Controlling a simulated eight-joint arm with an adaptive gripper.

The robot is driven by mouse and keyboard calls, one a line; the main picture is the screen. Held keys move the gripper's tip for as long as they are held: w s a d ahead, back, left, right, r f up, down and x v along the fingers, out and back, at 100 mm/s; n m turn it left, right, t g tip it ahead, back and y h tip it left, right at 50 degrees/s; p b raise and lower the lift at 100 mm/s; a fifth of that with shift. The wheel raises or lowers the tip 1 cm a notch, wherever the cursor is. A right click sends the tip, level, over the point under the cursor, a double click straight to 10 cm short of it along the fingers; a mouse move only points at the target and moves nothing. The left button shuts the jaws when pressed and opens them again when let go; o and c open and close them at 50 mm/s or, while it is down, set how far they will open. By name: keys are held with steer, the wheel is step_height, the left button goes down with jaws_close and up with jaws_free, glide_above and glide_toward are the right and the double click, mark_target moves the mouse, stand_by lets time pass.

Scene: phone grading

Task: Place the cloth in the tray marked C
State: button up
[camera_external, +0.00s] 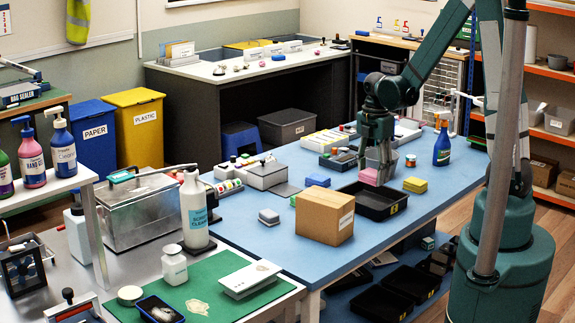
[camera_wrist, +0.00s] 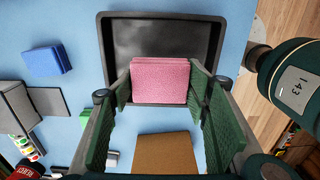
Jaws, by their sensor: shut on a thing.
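A pink folded cloth (camera_external: 369,176) is between the fingers of my gripper (camera_external: 376,163). In the wrist view the cloth (camera_wrist: 160,82) lies between the two green fingers of my gripper (camera_wrist: 162,90), which are shut on it. I cannot tell whether the cloth touches the tray floor.
A cardboard box (camera_external: 318,218) stands left of the tray. A yellow folded stack (camera_external: 415,185) lies to its right, a blue one (camera_external: 317,180) to its left. A blue spray bottle (camera_external: 442,146) stands near the right edge. Small boxes and containers stand farther back.

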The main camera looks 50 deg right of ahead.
mark_target(372, 172)
steer(key=shift+f+b, duration=0.3)
steer(key=shift+f, duration=1.7)
steer(key=shift+f, duration=0.1)
steer(key=shift+f+b, duration=0.45)
steer(key=shift+f, duration=1.55)
steer(key=shift+f, duration=0.2)
steer(key=o, duration=0.8)
steer(key=shift+c, duration=0.2)
steer(key=shift+r, duration=0.3)
steer(key=shift+r+p, duration=1.1)
steer(key=shift+r, duration=4.8)
